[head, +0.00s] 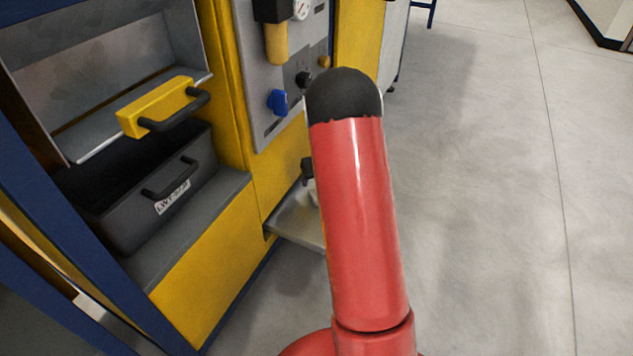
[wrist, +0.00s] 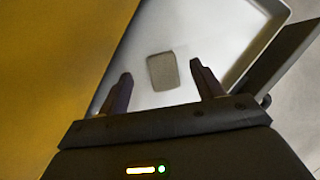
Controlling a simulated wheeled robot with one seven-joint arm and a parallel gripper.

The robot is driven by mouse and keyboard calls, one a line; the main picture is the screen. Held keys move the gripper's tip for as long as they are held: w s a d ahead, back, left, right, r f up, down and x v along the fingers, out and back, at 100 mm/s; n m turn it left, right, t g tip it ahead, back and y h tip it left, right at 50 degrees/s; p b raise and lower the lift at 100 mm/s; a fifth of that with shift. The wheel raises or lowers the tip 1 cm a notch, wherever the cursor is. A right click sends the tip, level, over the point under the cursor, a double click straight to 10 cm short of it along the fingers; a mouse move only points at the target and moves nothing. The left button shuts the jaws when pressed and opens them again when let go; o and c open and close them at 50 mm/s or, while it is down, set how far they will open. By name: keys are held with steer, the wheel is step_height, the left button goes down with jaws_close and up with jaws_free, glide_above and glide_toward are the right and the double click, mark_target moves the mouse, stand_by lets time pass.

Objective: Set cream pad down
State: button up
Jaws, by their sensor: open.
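The cream pad (wrist: 162,71) shows in the wrist view as a small greyish-beige rounded rectangle. It lies on the pale floor of a shallow metal tray (wrist: 212,28). My gripper (wrist: 160,84) is open, with one finger on each side of the pad in the picture and a gap between each finger and the pad. I cannot tell how high the fingertips are above the tray. In the head view my red arm hides most of the gripper and the pad is not clearly visible.
The tray (head: 298,222) juts from the foot of a yellow cabinet (head: 215,285). A yellow wall (wrist: 55,70) rises close on the left in the wrist view. A dark drawer (head: 160,205) and a yellow-handled flap (head: 155,107) are at left. Open floor (head: 490,200) lies to the right.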

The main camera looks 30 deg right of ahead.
steer(key=p+v, duration=0.1)
steer(key=v, duration=0.4)
steer(key=shift+r, duration=0.2)
